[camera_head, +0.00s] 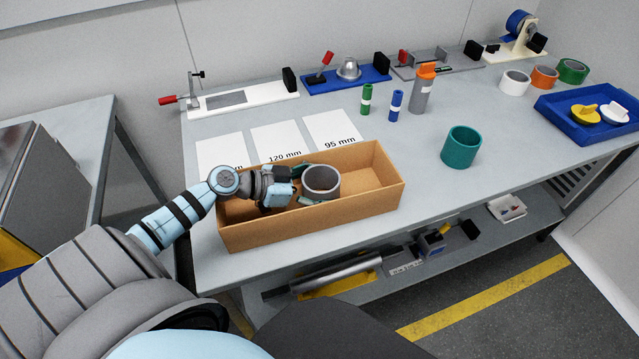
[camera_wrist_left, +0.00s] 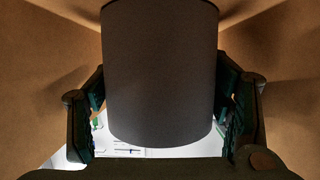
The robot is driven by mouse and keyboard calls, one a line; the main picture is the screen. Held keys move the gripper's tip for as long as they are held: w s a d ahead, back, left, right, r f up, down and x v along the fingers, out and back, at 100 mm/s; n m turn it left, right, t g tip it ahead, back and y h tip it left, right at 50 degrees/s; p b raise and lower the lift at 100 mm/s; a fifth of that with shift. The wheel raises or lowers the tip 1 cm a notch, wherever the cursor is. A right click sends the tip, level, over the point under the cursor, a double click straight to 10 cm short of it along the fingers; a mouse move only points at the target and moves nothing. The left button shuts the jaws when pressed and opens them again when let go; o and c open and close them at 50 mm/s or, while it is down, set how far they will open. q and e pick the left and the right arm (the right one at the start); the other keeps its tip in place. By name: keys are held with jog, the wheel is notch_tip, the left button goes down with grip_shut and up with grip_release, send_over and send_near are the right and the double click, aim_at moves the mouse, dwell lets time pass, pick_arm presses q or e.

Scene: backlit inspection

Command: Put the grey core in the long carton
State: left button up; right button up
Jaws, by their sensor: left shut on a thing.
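The grey core (camera_head: 321,181) is a short hollow ring inside or just over the long carton (camera_head: 390,194), near its middle. The long carton is an open brown box on the near edge of the table. My left gripper (camera_head: 307,186) is over the carton and shut on the grey core. In the left wrist view the grey core (camera_wrist_left: 160,75) fills the middle between the two fingers (camera_wrist_left: 165,112), with brown carton walls on both sides. Whether the core touches the carton floor cannot be told. My right gripper is not in view.
Printed sheets (camera_head: 332,131) lie behind the carton. A teal core (camera_head: 461,147) stands to its right. An orange-capped bottle (camera_head: 422,92) and two small rolls stand behind. A blue tray (camera_head: 560,118) is at the far right.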

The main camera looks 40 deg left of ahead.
pick_arm(q)
jog(key=shift+f, duration=0.1)
jog(key=o, duration=1)
jog(key=shift+c, duration=0.2)
jog(key=shift+r, duration=0.2)
jog(key=p+v, duration=0.2)
jog(key=v, duration=0.4)
jog(key=shift+s+a+r, duration=0.15)
jog(key=shift+s+r, duration=0.1)
jog(key=shift+r, duration=0.05)
jog(key=shift+s+a+r, duration=0.1)
jog(key=shift+s+a, duration=0.15)
jog(key=shift+s, duration=0.05)
